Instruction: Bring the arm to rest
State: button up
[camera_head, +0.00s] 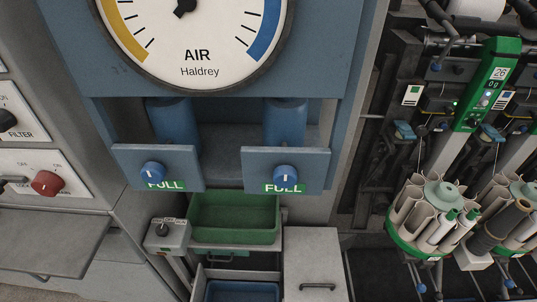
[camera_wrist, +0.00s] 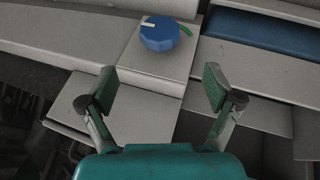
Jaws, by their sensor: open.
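My gripper (camera_wrist: 159,90) shows in the wrist view with its two fingers spread apart. It is open and nothing is between the fingers. Beyond the fingertips, near the top middle of that view, is a blue knob (camera_wrist: 159,33) with a white mark, on a grey plate. The knob is apart from the fingers. My arm and gripper do not show in the head view.
The head view shows an air gauge (camera_head: 190,40) above two blue knobs (camera_head: 152,172) (camera_head: 285,174) with FULL labels. Below are a green bin (camera_head: 234,237), a small switch box (camera_head: 168,234) and a grey drawer (camera_head: 314,265). Winder racks with tubes (camera_head: 436,215) stand at right.

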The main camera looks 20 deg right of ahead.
jog(key=s+d+r+n+t+y, duration=0.25)
jog(key=s+r+t+y, duration=0.2)
jog(key=s+r, duration=0.85)
jog(key=s+d+r+t, duration=0.1)
jog(key=r+t, duration=0.2)
jog(key=r, duration=1.5)
jog(key=s+d+r+t, duration=0.1)
jog(key=r+t, duration=0.3)
jog(key=r, duration=1.5)
jog(key=shift+s+d+r, duration=0.15)
jog(key=shift+s+d, duration=0.1)
jog(key=shift+s, duration=0.45)
